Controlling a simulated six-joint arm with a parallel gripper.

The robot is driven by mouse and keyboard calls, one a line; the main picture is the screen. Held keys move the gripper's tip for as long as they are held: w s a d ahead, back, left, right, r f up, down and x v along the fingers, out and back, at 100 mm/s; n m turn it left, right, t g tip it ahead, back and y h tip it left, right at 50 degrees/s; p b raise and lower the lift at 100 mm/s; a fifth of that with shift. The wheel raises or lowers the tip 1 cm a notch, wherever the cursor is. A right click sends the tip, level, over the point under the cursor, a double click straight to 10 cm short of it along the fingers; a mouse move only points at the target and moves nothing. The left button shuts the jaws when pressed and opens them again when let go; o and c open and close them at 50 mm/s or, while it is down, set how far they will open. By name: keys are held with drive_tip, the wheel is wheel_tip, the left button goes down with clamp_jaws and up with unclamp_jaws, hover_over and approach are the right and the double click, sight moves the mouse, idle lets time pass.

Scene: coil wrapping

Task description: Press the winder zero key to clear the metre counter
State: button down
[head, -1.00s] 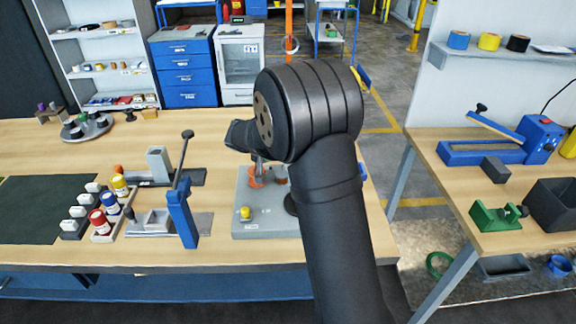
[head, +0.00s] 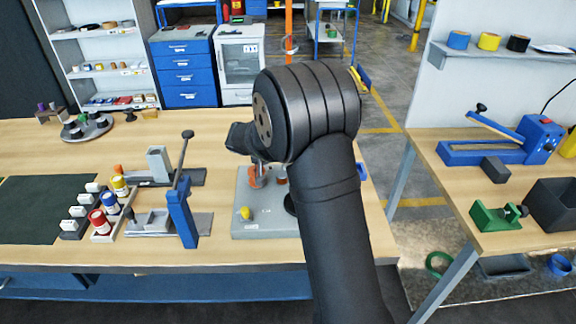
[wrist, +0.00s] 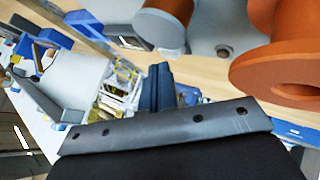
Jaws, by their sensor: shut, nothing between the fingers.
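The winder is a grey base plate (head: 280,224) on the bench, with orange spool parts (head: 256,180) at its back and a yellow knob (head: 245,213) at its front left. I cannot tell for sure which part is the zero key. In the head view my arm hides much of the winder and my gripper's tips. In the wrist view my gripper (wrist: 161,82) is shut and empty. A large orange spool (wrist: 262,78) and a grey-and-orange one (wrist: 158,30) are beyond it, and a small dark round part (wrist: 223,50) shows on the grey surface between them.
A dark mat (head: 45,210) lies at far left. A side bench at right holds a blue lever press (head: 530,140) and a green block (head: 497,218).

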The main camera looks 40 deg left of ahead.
drive_tip(key=shift+s+d+f, duration=0.15)
drive_tip(key=shift+d+f, duration=0.05)
drive_tip(key=shift+f, duration=0.8)
idle(0.7)
drive_tip(key=shift+r, duration=0.1)
drive_tip(key=shift+d+r, duration=0.1)
drive_tip(key=shift+r, duration=0.4)
drive_tip(key=shift+r, duration=0.1)
drive_tip(key=shift+r, duration=2.7)
